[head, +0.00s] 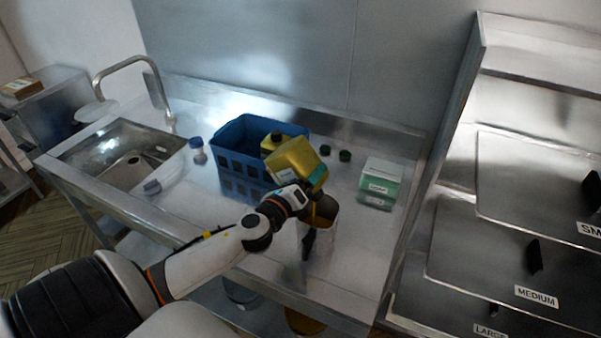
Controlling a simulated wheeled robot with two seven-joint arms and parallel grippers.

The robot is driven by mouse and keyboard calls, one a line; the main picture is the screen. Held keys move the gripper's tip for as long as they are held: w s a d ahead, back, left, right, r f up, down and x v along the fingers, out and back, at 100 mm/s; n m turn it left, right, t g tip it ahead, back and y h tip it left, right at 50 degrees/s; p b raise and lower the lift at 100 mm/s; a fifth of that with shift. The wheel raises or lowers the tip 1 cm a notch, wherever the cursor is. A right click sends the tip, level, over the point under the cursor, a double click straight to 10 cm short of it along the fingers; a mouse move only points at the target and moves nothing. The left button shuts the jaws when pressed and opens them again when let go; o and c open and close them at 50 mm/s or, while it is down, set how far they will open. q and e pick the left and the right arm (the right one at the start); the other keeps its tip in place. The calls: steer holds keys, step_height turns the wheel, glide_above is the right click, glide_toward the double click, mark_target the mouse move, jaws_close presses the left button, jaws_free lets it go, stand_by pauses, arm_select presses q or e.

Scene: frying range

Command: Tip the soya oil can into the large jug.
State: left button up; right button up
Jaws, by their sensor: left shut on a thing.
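My left gripper (307,193) is shut on a yellow can (300,162), apparently the soya oil can, and holds it tilted above the steel counter. A jug (331,222) stands upright on the counter just below the can, near the front. Its inside looks brownish, and a dark handle shows at its left side. The can's lower end is right over or beside the jug's mouth; my gripper partly hides this spot, so I cannot tell whether oil is flowing. My right gripper is not in view.
A blue crate (228,163) with another yellow can (268,144) stands behind. Two dark caps (345,156) and a green-and-white box (381,183) lie to the right. A sink (125,155) and a blue-capped bottle (199,156) are left. Labelled steel drawers (480,240) stand at right.

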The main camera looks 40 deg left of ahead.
arm_select(q)
steer(key=shift+w+d+r+m+p, duration=0.1)
steer(key=shift+d+r+m+p, duration=0.1)
steer(key=shift+d+m+p, duration=0.35)
steer(key=shift+d+r+m+p, duration=0.1)
steer(key=shift+r+m+p, duration=0.2)
steer(key=shift+m, duration=0.45)
steer(key=shift+d+f+m, duration=0.15)
steer(key=shift+d+m, duration=0.05)
steer(key=shift+m, duration=0.1)
stand_by(0.4)
stand_by(1.3)
